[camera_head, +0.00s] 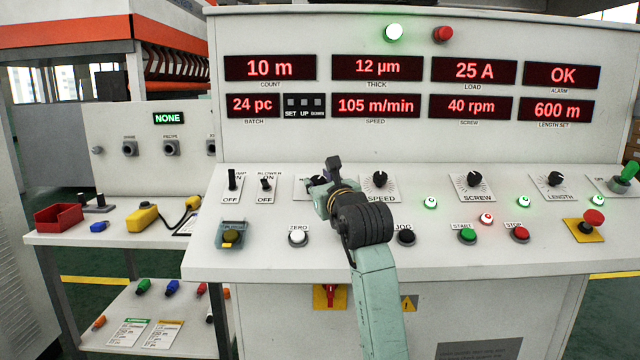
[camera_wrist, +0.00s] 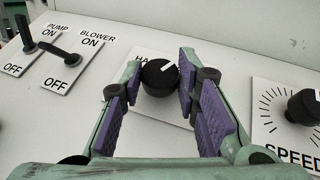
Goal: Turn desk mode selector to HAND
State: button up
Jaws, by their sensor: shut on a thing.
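The desk mode selector is a round black knob (camera_wrist: 160,77) on a white plate, between the BLOWER switch and the SPEED dial. Its white pointer line points up and to the right in the wrist view. A label starting "HA" shows at the plate's upper left; the rest is hidden. My gripper (camera_wrist: 162,66) is shut on the knob, with a purple-padded finger on each side. In the head view my gripper (camera_head: 332,172) covers the knob, and only the left edge of its plate (camera_head: 301,184) shows.
The PUMP switch (camera_head: 232,180) and BLOWER switch (camera_head: 265,184) stand to the left. The SPEED dial (camera_head: 379,180) is close on the right. The white ZERO button (camera_head: 298,236) and black JOG button (camera_head: 405,236) are nearer the front. A red emergency button (camera_head: 593,218) is far right.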

jog(key=shift+d+n+y, duration=0.1)
jog(key=shift+n+y, duration=0.3)
jog(key=shift+w+d+r+n+g+y+p, duration=0.1)
jog(key=shift+n+g+y+p, duration=0.3)
jog(key=shift+n+y, duration=0.2)
jog(key=shift+d+r+n+g+y+p, duration=0.1)
jog(key=shift+n+g+y+p, duration=0.3)
jog(key=shift+n+y, duration=0.15)
jog(key=n+g+y+p, duration=0.1)
jog(key=n+g+y, duration=0.1)
jog(key=n+g+y+p, duration=0.1)
jog(key=n+g, duration=0.1)
jog(key=n, duration=0.1)
jog(key=shift+w+d+r+n+y+p, duration=0.15)
jog(key=shift+w+d+n+y+p, duration=0.1)
jog(key=shift+y+p, duration=0.15)
jog(key=n+g+y+p, duration=0.1)
jog(key=n+g+p, duration=0.3)
jog(key=shift+w+r+g, duration=0.1)
jog(key=shift+r+g, duration=0.05)
jog(key=shift+g, duration=0.25)
jog(key=shift+n+g+p, duration=0.7)
jog(key=shift+n, duration=0.1)
jog(key=shift+f, duration=0.25)
jog(key=o, duration=1.2)
jog(key=shift+c, duration=0.2)
jog(key=v, duration=1.2)
jog(key=shift+w, duration=0.2)
